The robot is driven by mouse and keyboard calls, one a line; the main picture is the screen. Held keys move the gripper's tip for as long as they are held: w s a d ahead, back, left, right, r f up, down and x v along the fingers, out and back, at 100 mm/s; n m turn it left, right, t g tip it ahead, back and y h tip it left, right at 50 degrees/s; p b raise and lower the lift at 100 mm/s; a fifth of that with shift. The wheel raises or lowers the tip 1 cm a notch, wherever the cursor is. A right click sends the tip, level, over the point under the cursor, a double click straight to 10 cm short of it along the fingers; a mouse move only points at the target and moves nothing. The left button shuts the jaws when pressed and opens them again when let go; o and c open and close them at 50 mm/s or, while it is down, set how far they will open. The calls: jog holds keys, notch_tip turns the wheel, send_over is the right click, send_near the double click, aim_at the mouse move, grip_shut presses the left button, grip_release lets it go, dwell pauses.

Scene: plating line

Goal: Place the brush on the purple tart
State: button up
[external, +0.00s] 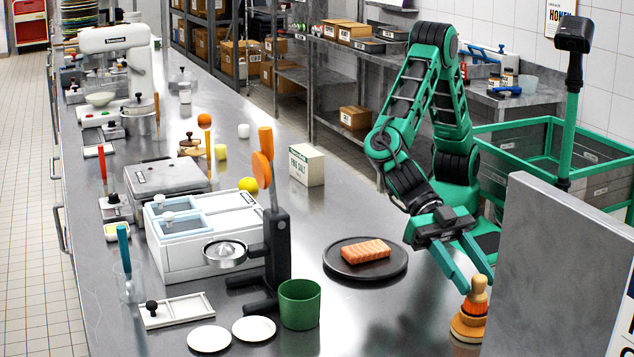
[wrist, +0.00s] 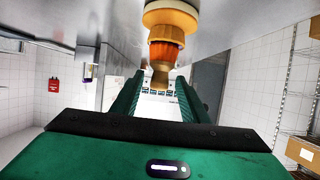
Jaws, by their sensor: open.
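The brush (external: 478,287), with a wooden handle and orange bristles, stands upright on a round orange-tan base (external: 466,327) at the right front edge of the steel counter. In the wrist view the brush (wrist: 166,52) comes down from the top, its handle end near the space between my fingers. My gripper (external: 477,279) is open, its green fingers pointing down at the brush handle. It also shows in the wrist view (wrist: 157,92). Whether the fingers touch the handle I cannot tell. I see no purple tart in either view.
A dark round plate (external: 340,268) holding a salmon-coloured block (external: 365,250) lies left of my gripper. A green cup (external: 299,304) and a black-armed juicer stand further left. A grey panel (external: 550,270) rises close on the right. The counter between cup and brush is clear.

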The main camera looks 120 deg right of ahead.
jog(key=v, duration=0.5)
jog(key=shift+d+r, duration=0.1)
jog(key=shift+d, duration=0.2)
